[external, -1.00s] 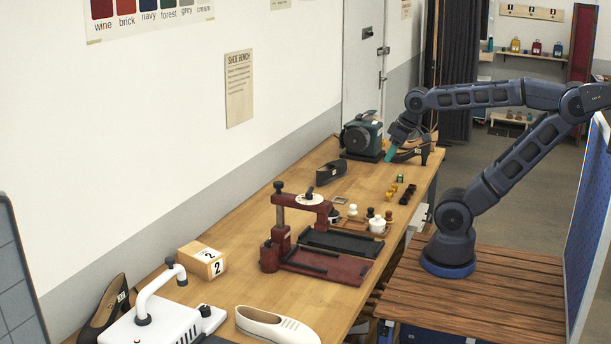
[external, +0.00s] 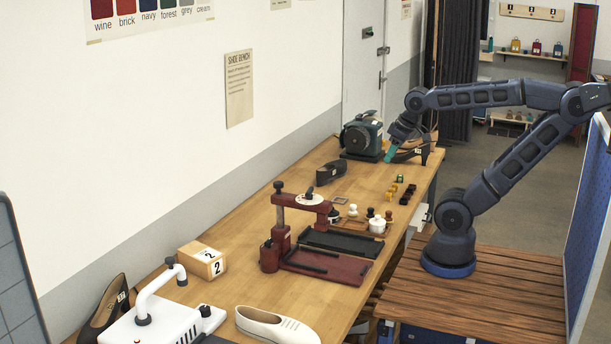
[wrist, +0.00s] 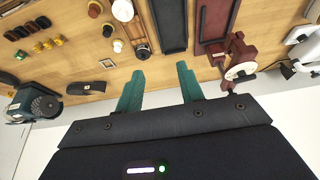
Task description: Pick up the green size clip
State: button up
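A small green size clip (external: 399,178) lies on the wooden workbench (external: 352,182), at the far end of a group of small clips. In the wrist view the green clip (wrist: 20,55) is small, near the left edge, beside the yellow clips (wrist: 48,43). My gripper (external: 390,155) is above the far part of the bench, up and slightly left of the clip in the external picture. In the wrist view my gripper (wrist: 160,82) has its two teal fingers spread wide, with nothing between them.
Several black clips (external: 405,197) lie near the yellow ones. A dark shoe (external: 329,172), a green-grey machine (external: 361,135) and a heeled shoe (external: 424,152) stand around the far end. A red press (external: 283,245) and stamps stand nearer. Bare wood surrounds the clips.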

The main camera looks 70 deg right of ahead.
dwell(0.3)
jog(key=o, duration=0.4)
jog(key=shift+c, duration=0.2)
